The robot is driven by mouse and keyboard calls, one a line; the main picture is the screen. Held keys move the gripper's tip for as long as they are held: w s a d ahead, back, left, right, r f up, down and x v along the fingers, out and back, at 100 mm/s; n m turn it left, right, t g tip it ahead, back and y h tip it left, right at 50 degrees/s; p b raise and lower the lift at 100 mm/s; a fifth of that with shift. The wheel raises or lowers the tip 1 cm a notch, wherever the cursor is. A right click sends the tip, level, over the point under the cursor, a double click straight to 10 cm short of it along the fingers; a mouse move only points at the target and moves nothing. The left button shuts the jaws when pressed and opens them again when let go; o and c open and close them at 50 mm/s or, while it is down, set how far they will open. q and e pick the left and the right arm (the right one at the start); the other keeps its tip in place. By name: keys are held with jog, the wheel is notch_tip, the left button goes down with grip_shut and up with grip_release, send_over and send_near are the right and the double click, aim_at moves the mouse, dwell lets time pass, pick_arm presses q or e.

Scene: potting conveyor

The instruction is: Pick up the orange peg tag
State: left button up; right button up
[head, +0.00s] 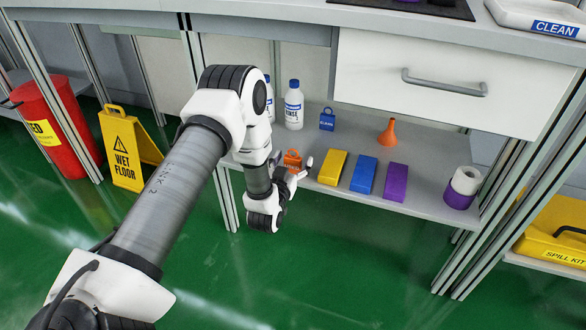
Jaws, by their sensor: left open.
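The orange peg tag (292,158) stands near the front left of the low shelf, its lower part hidden behind my left gripper. My left gripper (297,172) is open at the shelf's front edge, right at the tag in the picture. One pale finger shows to the right of the tag. The rest of the jaw is covered by my own wrist, so I cannot tell whether it touches the tag. My right gripper is not in view.
On the shelf (425,180) are a blue tag (327,119), white bottles (293,105), an orange funnel (388,132), and yellow (332,168), blue (364,175) and purple (396,182) blocks. A white drawer (440,75) hangs above. A frame post stands left of my gripper.

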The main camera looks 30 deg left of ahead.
pick_arm(q)
jog(key=c, duration=1.2)
jog(key=shift+o, duration=0.2)
jog(key=shift+r, duration=0.15)
jog(key=shift+r+p, duration=0.3)
jog(key=shift+p, duration=0.05)
notch_tip(320, 180, up, 4)
jog(key=shift+f+p, duration=0.2)
jog(key=shift+p, duration=1)
jog(key=s+d+b, duration=0.3)
jog(key=s+d, duration=0.7)
jog(key=s, duration=0.2)
jog(key=shift+d+r, duration=0.25)
jog(key=shift+r, duration=0.05)
